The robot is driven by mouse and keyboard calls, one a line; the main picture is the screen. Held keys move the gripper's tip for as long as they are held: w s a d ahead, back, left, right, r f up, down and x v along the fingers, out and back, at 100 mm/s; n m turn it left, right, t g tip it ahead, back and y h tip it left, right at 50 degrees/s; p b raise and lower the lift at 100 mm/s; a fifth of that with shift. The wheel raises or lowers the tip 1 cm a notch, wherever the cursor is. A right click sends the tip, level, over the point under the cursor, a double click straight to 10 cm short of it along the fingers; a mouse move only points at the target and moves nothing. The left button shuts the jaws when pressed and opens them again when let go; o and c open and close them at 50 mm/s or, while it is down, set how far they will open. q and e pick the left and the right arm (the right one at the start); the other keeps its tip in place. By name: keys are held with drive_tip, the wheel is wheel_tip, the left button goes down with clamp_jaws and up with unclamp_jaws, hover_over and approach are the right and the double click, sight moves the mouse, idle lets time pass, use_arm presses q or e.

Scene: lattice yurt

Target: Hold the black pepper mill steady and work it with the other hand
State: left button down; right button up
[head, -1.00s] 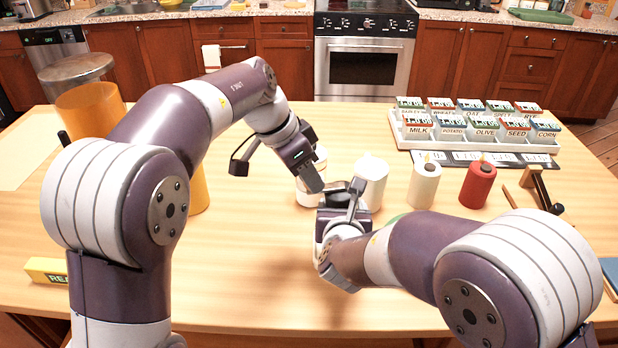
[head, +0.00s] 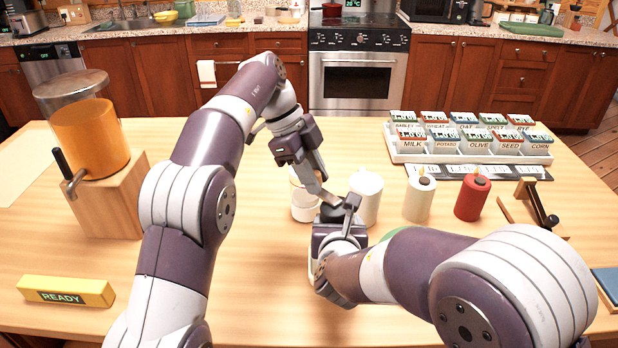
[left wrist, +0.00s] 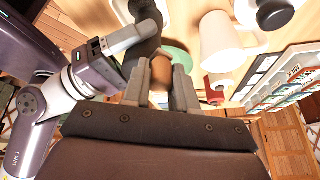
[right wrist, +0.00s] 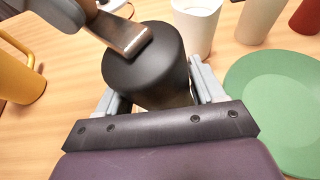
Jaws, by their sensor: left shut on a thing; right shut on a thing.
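The black pepper mill (right wrist: 147,75) stands between the fingers of my right gripper (right wrist: 152,95), which is shut on its body. In the head view the mill (head: 332,212) is mostly hidden by the grippers. My left gripper (head: 318,190) reaches in from above. In the left wrist view its fingers (left wrist: 160,88) are shut around a small brown part (left wrist: 161,68), which looks like the mill's handle knob. A brown piece (right wrist: 128,38) lies across the mill's black top in the right wrist view; the left gripper hides where it joins.
A white cup (head: 366,197) stands close right of the mill, a green plate (right wrist: 280,105) beside it. Cream (head: 419,198) and red (head: 472,198) containers stand further right. An orange dispenser (head: 92,140) and READY block (head: 66,291) are left.

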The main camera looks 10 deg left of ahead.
use_arm(q)
drive_tip(key=shift+w+d+m+g, duration=0.15)
drive_tip(key=shift+d+m+g, duration=0.15)
drive_tip(key=shift+m, duration=0.55)
drive_tip(key=shift+w+d+m+g, duration=0.2)
drive_tip(key=shift+d+m, duration=0.2)
drive_tip(key=shift+m, duration=0.45)
drive_tip(key=shift+s, duration=0.1)
drive_tip(key=c, duration=1)
unclamp_jaws()
drive_tip(key=shift+o, duration=0.5)
drive_tip(key=shift+w+f, duration=0.1)
drive_tip(key=shift+w, duration=0.15)
drive_tip(key=shift+a, duration=0.1)
drive_tip(key=shift+s, duration=0.1)
